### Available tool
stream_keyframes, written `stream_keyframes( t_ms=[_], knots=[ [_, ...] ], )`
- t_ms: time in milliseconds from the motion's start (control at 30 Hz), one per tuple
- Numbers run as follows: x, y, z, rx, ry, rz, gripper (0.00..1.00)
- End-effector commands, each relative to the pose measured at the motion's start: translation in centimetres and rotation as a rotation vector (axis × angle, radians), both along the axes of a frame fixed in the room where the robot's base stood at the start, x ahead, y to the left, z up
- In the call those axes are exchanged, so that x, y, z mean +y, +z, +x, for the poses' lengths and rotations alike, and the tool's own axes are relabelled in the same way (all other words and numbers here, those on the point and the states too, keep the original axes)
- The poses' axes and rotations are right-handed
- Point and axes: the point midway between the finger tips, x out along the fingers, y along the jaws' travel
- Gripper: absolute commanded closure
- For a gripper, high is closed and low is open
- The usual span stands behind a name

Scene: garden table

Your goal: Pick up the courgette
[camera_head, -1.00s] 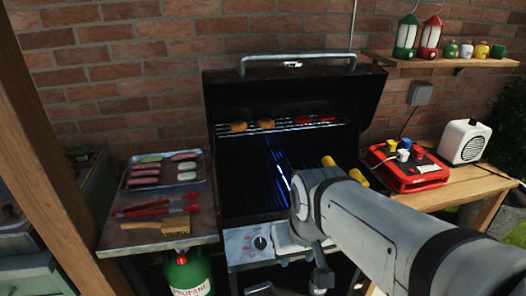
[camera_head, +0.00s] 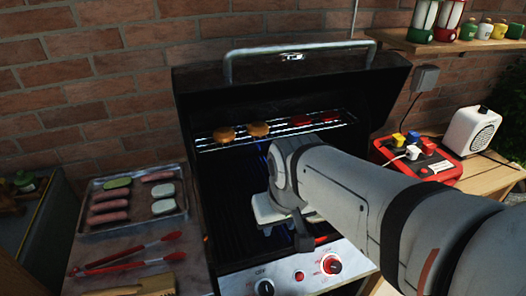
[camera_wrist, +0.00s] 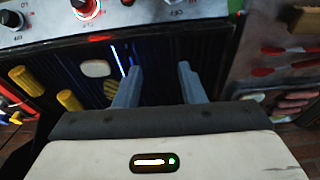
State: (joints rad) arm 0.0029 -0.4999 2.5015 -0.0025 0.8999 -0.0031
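I cannot tell for certain which piece is the courgette. A pale green oval piece (camera_head: 117,183) that could be it lies at the back of the metal tray (camera_head: 92,230) left of the grill. In the wrist view a pale oval piece (camera_wrist: 95,68) and a striped yellowish piece (camera_wrist: 110,88) lie on the grill grate, just left of my fingers. My gripper (camera_wrist: 158,82) is open over the grate, with nothing between its fingers. In the head view my gripper (camera_head: 288,212) is over the grill, its fingertips hidden.
The grill's raised lid (camera_head: 290,85) stands behind my arm. Patties (camera_head: 224,135) and red pieces (camera_head: 300,120) lie on the upper rack. Yellow cobs (camera_wrist: 70,100) lie on the grate. Tongs (camera_head: 125,260) lie before the tray; a red box (camera_head: 418,160) stands right.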

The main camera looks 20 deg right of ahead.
Motion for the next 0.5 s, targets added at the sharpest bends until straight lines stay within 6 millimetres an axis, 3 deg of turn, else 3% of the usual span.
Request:
stream_keyframes(
  t_ms=[167,267,367,500],
  knots=[
    [-0.2,-0.1,0.4,-0.002,-0.006,0.001,0.54],
    [-1.1,-0.5,2.2,-0.012,-0.032,0.006,0.46],
    [-3.2,-1.5,5.3,-0.035,-0.076,0.009,0.37],
    [-6.7,-3.5,10.0,-0.077,-0.143,0.008,0.36]
  ],
)
